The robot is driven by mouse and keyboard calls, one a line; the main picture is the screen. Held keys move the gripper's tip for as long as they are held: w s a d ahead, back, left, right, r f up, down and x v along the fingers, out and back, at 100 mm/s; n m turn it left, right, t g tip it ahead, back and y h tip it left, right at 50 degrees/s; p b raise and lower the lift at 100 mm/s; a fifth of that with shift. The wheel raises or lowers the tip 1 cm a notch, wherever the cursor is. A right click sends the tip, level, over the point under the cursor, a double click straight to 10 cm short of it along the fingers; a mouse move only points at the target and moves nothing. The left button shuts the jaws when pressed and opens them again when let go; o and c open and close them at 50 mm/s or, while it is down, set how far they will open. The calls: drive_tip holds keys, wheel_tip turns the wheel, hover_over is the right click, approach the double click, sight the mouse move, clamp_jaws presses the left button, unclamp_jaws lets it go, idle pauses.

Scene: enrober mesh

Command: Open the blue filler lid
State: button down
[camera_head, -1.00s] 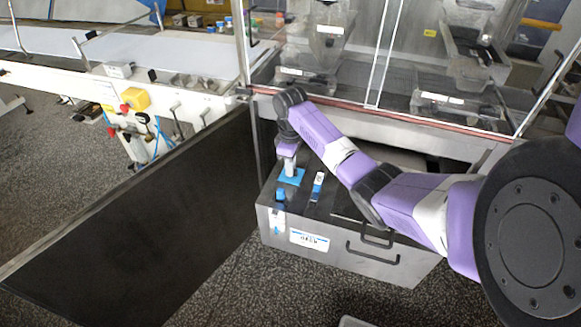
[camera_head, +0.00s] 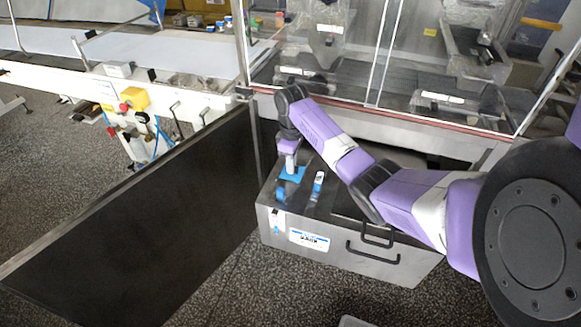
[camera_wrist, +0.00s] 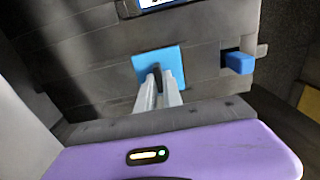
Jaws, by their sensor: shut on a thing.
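The blue filler lid (camera_head: 292,173) is a flat blue square on top of a grey metal box (camera_head: 400,268). It lies flat as far as I can see, and it also shows in the wrist view (camera_wrist: 148,62). My gripper (camera_head: 290,166) points down over the lid; in the wrist view its two pale fingers (camera_wrist: 158,78) reach to the lid's lower middle. The fingers are close together, shut on a part of the lid. The fingers hide the gripped part.
A small blue and white item (camera_head: 317,186) stands on the box right of the lid. A blue block (camera_wrist: 239,63) shows in the wrist view. The box has black handles (camera_head: 372,252) on its front. A dark panel (camera_head: 150,220) stands left; glass screens rise behind.

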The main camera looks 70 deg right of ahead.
drive_tip(key=d+b, duration=0.1)
drive_tip(key=d, duration=0.1)
drive_tip(key=d+b, duration=0.1)
drive_tip(key=d, duration=0.1)
drive_tip(key=shift+w+d+f, duration=0.15)
drive_tip(key=shift+w, duration=0.05)
drive_tip(key=shift+d, duration=0.35)
drive_tip(key=c, duration=1.5)
unclamp_jaws()
drive_tip(key=shift+r, duration=0.2)
drive_tip(key=shift+r, duration=3.85)
